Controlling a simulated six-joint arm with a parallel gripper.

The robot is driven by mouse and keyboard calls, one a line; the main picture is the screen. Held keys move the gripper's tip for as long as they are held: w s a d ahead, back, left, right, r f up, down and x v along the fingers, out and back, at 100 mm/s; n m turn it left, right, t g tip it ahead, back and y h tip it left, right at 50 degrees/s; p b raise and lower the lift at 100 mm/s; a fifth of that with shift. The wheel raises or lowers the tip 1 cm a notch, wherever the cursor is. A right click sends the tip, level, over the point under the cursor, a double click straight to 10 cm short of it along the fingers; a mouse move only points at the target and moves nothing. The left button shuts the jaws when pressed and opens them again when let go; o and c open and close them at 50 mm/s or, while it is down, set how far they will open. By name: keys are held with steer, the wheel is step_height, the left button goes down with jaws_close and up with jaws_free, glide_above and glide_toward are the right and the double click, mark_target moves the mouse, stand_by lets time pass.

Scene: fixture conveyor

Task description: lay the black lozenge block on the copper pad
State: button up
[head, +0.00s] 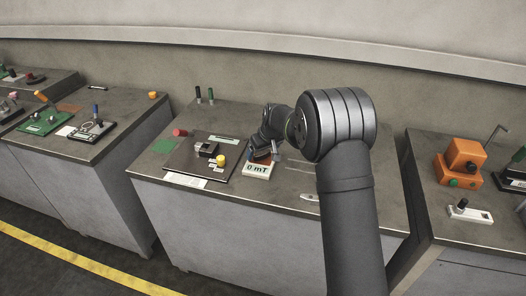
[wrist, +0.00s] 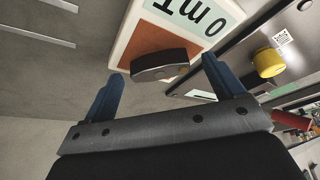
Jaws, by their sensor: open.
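The copper pad (wrist: 143,36) is a brown-orange square on a white meter (wrist: 126,30) whose display reads "0 mT". The black lozenge block (wrist: 160,63) is dark with rounded ends and overlaps the pad's near edge in the wrist view. It looks to lie on the pad, but I cannot tell whether it touches fully. My gripper (wrist: 164,69) is open, with a blue finger on each side of the block and visible gaps between. In the head view the meter (head: 257,171) stands on the middle bench and my gripper (head: 271,150) is just over it, largely hiding the block.
Left of the meter is a dark board (head: 185,158) with a yellow knob (head: 221,160); the knob also shows in the wrist view (wrist: 268,62). A red cylinder (head: 179,132) and a green square (head: 164,146) lie farther left. The bench to the right has bare room.

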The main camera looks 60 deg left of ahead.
steer(key=v, duration=1.6)
steer(key=shift+o, duration=0.3)
steer(key=shift+d+r, duration=0.2)
steer(key=shift+r, duration=0.15)
steer(key=shift+o, duration=1.1)
steer(key=shift+d, duration=0.1)
step_height(320, 180, down, 9)
steer(key=s+d+m+t+y, duration=0.2)
steer(key=y, duration=0.2)
steer(key=s+d+f+m+t+y, duration=0.2)
steer(key=s+d+y, duration=0.25)
steer(key=d, duration=0.35)
glide_above(267, 176)
step_height(267, 176, down, 4)
steer(key=shift+w+a+r, duration=0.1)
steer(key=shift+a+r, duration=0.05)
steer(key=shift+r, duration=0.1)
steer(key=v, duration=1)
steer(key=shift+a+f, duration=0.15)
